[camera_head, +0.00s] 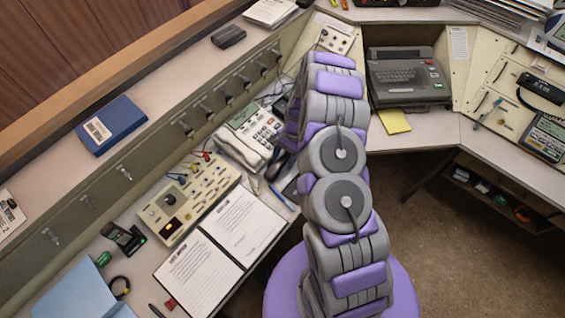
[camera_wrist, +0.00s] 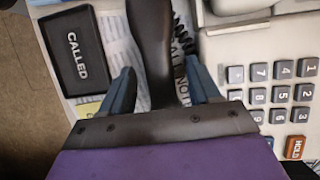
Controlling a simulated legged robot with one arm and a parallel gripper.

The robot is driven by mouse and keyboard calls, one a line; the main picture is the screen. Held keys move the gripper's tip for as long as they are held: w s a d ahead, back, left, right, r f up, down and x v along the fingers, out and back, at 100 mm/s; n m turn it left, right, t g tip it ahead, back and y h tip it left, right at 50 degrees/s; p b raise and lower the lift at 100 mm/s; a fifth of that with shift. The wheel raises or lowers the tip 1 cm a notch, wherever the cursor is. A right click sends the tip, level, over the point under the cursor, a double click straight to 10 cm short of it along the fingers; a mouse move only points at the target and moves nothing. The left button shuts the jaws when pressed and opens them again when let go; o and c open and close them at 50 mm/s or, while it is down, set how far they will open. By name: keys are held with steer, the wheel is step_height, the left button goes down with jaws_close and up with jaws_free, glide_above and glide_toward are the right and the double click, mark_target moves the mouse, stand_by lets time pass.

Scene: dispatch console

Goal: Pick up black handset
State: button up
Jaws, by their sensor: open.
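The black handset (camera_wrist: 150,38) shows in the wrist view as a dark bar with a coiled black cord beside it. My gripper (camera_wrist: 158,68) is open, with one blue-grey finger on each side of the handset in the picture. I see no clear contact; the depth between the fingertips and the handset is hard to judge. The near end of the handset is hidden behind my gripper body. In the head view my own arm covers most of the area around the gripper, and I cannot clearly make out the handset there.
A desk phone with grey keys (camera_wrist: 272,85) stands at right in the wrist view. A black "CALLED" plate (camera_wrist: 75,52) lies at left. In the head view are an open binder (camera_head: 190,265), a beige control box (camera_head: 187,200) and a typewriter-like machine (camera_head: 407,75).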

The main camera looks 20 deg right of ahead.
steer(key=shift+s+f, duration=0.1)
steer(key=shift+f, duration=0.2)
steer(key=shift+a, duration=0.35)
steer(key=shift+c, duration=1.4)
steer(key=shift+a, duration=0.1)
steer(key=c, duration=0.3)
steer(key=shift+d, duration=0.35)
jaws_close()
steer(key=shift+a, duration=0.1)
